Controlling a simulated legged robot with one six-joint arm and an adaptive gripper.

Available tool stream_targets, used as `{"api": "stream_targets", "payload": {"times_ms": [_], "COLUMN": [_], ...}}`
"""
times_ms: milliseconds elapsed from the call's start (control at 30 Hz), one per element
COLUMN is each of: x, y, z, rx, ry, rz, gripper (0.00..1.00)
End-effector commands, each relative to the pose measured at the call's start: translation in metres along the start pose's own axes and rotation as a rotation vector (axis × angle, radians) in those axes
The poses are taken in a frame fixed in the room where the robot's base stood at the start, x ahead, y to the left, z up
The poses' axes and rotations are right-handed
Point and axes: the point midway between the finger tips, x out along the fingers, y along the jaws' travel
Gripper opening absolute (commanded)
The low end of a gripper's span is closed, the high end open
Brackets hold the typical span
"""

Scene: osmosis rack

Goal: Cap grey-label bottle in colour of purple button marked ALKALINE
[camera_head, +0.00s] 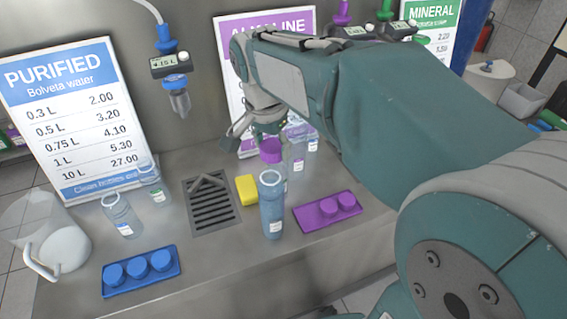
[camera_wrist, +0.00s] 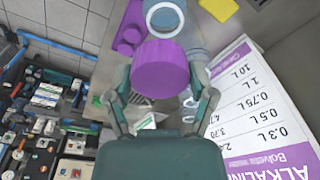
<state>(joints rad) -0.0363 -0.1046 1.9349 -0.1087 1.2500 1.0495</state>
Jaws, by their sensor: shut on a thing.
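My gripper (camera_head: 266,133) is shut on a purple cap (camera_head: 271,151); the cap also shows between the fingers in the wrist view (camera_wrist: 160,66). An uncapped, bluish bottle (camera_head: 271,205) with a pale, whitish-grey label stands upright near the counter's front. Its open mouth shows just beyond the cap in the wrist view (camera_wrist: 165,17). In the head view the cap is above and behind the bottle mouth, apart from it. A purple tray (camera_head: 306,220) with two purple caps lies right of the bottle. The ALKALINE sign (camera_head: 235,50) is partly hidden by my arm.
A blue tray (camera_head: 140,285) with three blue caps, bottles (camera_head: 121,220) and a clear jug (camera_head: 45,240) stand at left. A yellow sponge (camera_head: 246,190) lies beside the drain grate (camera_head: 212,215). More bottles (camera_head: 298,162) stand behind the uncapped one, near my gripper.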

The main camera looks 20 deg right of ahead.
Motion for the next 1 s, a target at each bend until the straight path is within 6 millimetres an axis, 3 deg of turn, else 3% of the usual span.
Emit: {"api": "stream_targets", "payload": {"times_ms": [233,800,1000], "x": [-0.009,0.034,0.041], "y": [-0.005,-0.005,-0.005], "z": [0.003,0.008,0.009], "rx": [-0.001,-0.001,-0.001], "ry": [-0.001,-0.001,0.0], "rz": [0.001,0.002,0.001], "gripper": [0.57,0.57,0.57]}}
